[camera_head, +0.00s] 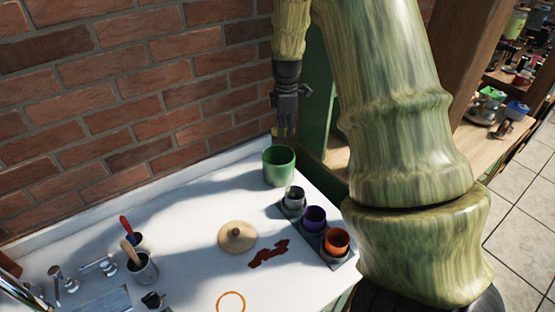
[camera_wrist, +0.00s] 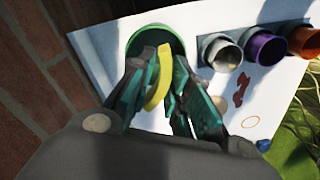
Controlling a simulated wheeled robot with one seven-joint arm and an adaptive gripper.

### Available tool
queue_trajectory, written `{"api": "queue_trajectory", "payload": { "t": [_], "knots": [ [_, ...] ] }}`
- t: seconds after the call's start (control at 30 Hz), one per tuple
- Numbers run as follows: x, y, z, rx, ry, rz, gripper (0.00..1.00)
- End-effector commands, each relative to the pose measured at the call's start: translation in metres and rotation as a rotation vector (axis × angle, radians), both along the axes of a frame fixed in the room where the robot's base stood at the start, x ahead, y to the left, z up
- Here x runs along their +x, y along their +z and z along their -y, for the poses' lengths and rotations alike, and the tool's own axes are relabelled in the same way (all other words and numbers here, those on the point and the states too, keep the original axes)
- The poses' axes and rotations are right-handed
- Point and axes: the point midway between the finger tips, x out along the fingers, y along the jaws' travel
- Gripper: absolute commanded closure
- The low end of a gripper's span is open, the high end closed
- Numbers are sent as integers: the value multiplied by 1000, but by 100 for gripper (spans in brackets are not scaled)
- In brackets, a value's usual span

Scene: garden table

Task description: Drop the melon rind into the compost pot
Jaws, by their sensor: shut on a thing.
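My gripper (camera_head: 286,128) points down above the green pot (camera_head: 279,167) near the wall at the table's far corner. In the wrist view my gripper (camera_wrist: 155,75) is shut on the yellow, curved melon rind (camera_wrist: 159,80). In the head view only a small bit of the rind (camera_head: 274,131) shows beside the fingers. The green pot, which looks to be the compost pot, also shows in the wrist view (camera_wrist: 177,42), behind the fingers and rind. The rind overlaps its opening there. The pot's inside is mostly hidden.
A dark tray (camera_head: 347,264) with grey, purple (camera_head: 314,217) and orange cups (camera_head: 337,240) stands right of the pot. A tan round lid-like thing (camera_head: 236,237) and a dark red piece (camera_head: 268,254) lie on the white table. A brick wall (camera_head: 130,90) rises behind.

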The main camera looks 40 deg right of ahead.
Motion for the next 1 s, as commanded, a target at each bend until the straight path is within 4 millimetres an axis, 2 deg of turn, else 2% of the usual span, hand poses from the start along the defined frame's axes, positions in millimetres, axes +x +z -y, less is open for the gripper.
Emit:
{"api": "queue_trajectory", "payload": {
  "t": [0.03,0.3,0.73,0.77,0.8,0.87,1.0],
  "knots": [
    [0,-9,0,0,-1,-1,100],
    [-2,-36,1,-1,-4,-1,100],
    [-2,-42,1,0,-5,0,100],
    [-2,-42,1,0,-5,0,76],
    [-2,-42,1,0,-5,0,68],
    [-2,-42,1,0,-5,0,58],
    [-2,-42,1,0,-5,0,56]
  ]
}}
